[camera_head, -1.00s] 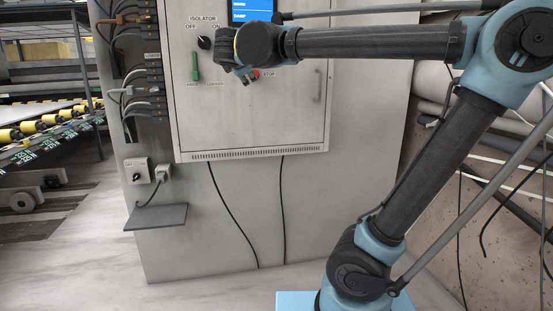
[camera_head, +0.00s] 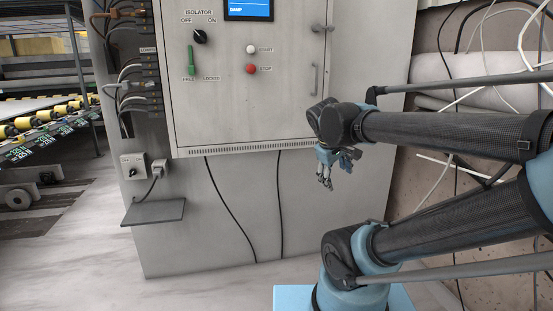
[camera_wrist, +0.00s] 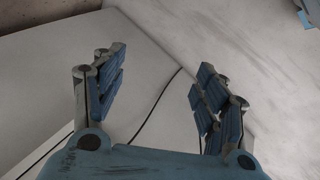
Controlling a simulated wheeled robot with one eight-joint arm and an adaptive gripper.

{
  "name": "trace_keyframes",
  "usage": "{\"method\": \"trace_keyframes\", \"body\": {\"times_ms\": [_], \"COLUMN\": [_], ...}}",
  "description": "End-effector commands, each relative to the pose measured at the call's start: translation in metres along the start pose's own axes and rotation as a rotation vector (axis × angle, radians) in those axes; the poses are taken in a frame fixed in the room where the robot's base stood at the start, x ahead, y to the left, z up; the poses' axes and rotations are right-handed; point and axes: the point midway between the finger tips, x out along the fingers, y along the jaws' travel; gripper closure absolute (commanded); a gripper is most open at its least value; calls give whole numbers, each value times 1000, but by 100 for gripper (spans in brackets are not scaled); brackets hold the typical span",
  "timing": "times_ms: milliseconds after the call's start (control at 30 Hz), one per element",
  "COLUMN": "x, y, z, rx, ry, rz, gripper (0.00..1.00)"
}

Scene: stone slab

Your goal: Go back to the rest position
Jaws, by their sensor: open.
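My gripper (camera_head: 326,180) hangs below the wrist, pointing down, in front of the lower right part of the grey control cabinet (camera_head: 250,110). It is clear of the cabinet's controls. In the wrist view my gripper (camera_wrist: 155,88) shows its two blue-padded fingers spread wide apart with nothing between them. Behind them are the pale panel, a dark cable and the floor.
The cabinet door carries an isolator knob (camera_head: 199,37), a green lever (camera_head: 190,61), a white start button (camera_head: 250,49) and a red stop button (camera_head: 251,69). A small grey shelf (camera_head: 153,212) juts out at lower left. Pipes and loose cables are at right.

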Motion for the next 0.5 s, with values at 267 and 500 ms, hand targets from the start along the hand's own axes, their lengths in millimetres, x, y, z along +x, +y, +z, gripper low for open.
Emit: {"method": "trace_keyframes", "body": {"times_ms": [267,500], "x": [44,61], "y": [-61,-102], "z": [76,105], "rx": [360,560], "ry": [-96,-138], "rz": [-205,-324], "gripper": [34,34]}}
